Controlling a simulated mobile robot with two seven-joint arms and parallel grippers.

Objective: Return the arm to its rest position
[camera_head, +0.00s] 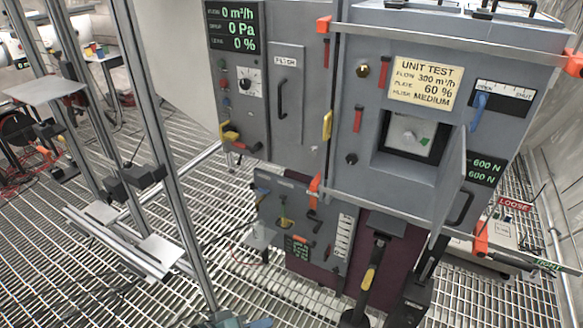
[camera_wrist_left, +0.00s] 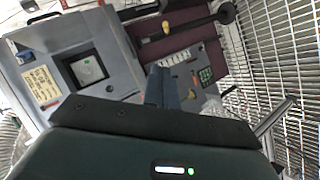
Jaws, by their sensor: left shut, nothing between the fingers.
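My left gripper (camera_head: 258,322) shows only as a small blue-grey part at the bottom edge of the head view, low in front of the grey test unit (camera_head: 300,190). In the left wrist view its blue-grey fingers (camera_wrist_left: 161,86) are together, with nothing between them. The fingers stand apart from any handle, as far as I can see. Most of the left arm is out of frame. My right gripper is in neither view.
The unit's open window door (camera_head: 452,185) juts forward. Two black levers (camera_head: 368,280) stand low before its purple panel. Metal posts (camera_head: 165,150) with small shelves stand at left. A case with a red LOOSE label (camera_head: 515,204) lies at right. Grating floor (camera_head: 60,240) shows around.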

